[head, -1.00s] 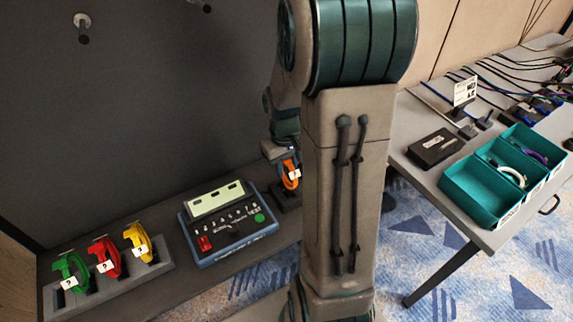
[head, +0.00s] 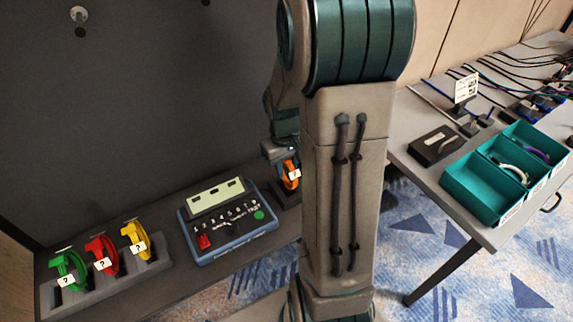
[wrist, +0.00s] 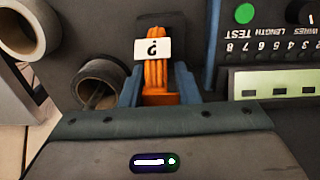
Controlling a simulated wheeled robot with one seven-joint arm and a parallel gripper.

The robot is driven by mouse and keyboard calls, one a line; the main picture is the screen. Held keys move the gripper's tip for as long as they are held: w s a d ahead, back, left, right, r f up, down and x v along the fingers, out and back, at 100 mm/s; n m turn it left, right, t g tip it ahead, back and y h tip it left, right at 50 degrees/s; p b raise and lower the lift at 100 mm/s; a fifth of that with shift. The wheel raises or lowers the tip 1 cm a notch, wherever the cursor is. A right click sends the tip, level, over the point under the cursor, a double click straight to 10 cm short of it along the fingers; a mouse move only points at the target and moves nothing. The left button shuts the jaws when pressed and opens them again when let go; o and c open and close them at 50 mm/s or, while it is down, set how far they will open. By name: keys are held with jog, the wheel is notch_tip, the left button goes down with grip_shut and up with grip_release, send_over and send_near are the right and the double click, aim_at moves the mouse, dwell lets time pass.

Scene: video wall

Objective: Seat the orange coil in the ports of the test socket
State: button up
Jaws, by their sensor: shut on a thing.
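The orange coil (wrist: 156,75) carries a white tag with a question mark. In the wrist view it sits between the two blue-grey fingers of my gripper (wrist: 159,92), which is shut on it. In the head view the orange coil (head: 291,177) shows just left of my arm, above a dark block (head: 285,197), partly hidden by my arm. I cannot tell whether the coil touches that block. The blue tester (head: 232,237) stands to the left, with a screen, numbered marks, a red part and a green button. I cannot make out the test socket's ports.
Green (head: 67,272), red (head: 102,257) and yellow (head: 138,240) coils stand in a grey rack (head: 160,268) at the left. The right table holds teal bins (head: 470,190), a black box (head: 436,146) and cables. Tape rolls (wrist: 100,83) show in the wrist view.

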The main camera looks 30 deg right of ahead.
dwell(0.3)
jog(key=o, duration=1.1)
jog(key=shift+o, duration=0.2)
notch_tip(320, 180, up, 14)
jog(key=shift+a+f+p, duration=0.15)
jog(key=shift+a+p, duration=0.1)
jog(key=shift+p, duration=0.1)
jog(key=s+a+t, duration=0.2)
jog(key=s+a, duration=0.9)
jog(key=shift+s+a+r+m+t+p, duration=0.25)
jog(key=shift+s+r+m+t+p, duration=0.05)
jog(key=shift+s+r+t, duration=0.1)
